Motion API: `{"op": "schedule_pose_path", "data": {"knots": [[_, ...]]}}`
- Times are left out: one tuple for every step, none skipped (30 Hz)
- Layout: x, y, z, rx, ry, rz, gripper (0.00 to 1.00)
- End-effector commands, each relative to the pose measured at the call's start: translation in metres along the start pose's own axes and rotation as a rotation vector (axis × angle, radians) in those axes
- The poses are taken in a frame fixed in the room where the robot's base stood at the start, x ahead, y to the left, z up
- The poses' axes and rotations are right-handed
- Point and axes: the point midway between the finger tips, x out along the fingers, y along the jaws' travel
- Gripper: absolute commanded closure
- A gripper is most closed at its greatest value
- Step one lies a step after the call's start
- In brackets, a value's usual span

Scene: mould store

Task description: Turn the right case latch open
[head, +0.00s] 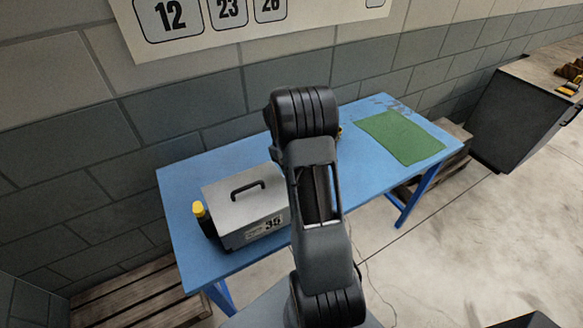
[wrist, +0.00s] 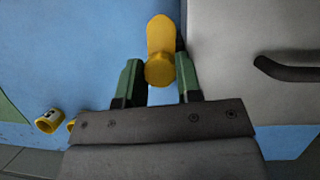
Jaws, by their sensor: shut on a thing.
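The grey case (head: 245,205) with a black top handle stands on the blue table in the head view. It also fills the right side of the wrist view (wrist: 225,60). The right case latch (wrist: 160,38) is yellow, beside the case's edge, with its long part pointing up in the wrist view. My gripper (wrist: 159,76) has its green fingers on either side of the latch's rounded end and is shut on it. In the head view my arm hides the gripper and this latch. Another yellow latch (head: 198,208) shows at the case's left side.
The blue table (head: 180,185) has a green mat (head: 402,137) at its right part. A small yellow and black object (wrist: 48,120) lies on the table in the wrist view. A block wall is behind, and a dark cabinet (head: 515,122) stands at right.

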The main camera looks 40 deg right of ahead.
Motion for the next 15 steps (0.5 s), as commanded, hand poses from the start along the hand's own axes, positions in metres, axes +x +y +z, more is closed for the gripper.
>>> {"op": "schedule_pose_path", "data": {"knots": [[-0.0006,0.0001,0.0000,-0.015,0.001,0.008,0.91],[-0.0006,0.0001,0.0000,-0.023,0.002,0.011,0.91],[-0.0006,0.0002,-0.0001,-0.031,0.002,0.015,0.91],[-0.0006,0.0002,-0.0001,-0.037,0.002,0.018,0.91],[-0.0006,0.0002,-0.0002,-0.042,0.003,0.020,0.91],[-0.0006,0.0002,-0.0002,-0.048,0.003,0.022,0.91],[-0.0007,0.0001,-0.0003,-0.052,0.003,0.023,0.91],[-0.0006,0.0001,-0.0003,-0.055,0.003,0.024,0.91],[-0.0006,0.0001,-0.0003,-0.058,0.004,0.026,0.91],[-0.0006,0.0001,-0.0003,-0.059,0.004,0.026,0.91],[-0.0007,0.0001,-0.0004,-0.061,0.004,0.027,0.91],[-0.0006,0.0001,-0.0003,-0.062,0.004,0.027,0.91],[-0.0007,0.0001,-0.0003,-0.062,0.004,0.028,0.91],[-0.0007,0.0001,-0.0004,-0.062,0.004,0.028,0.91],[-0.0006,0.0001,-0.0003,-0.062,0.004,0.028,0.91]]}}
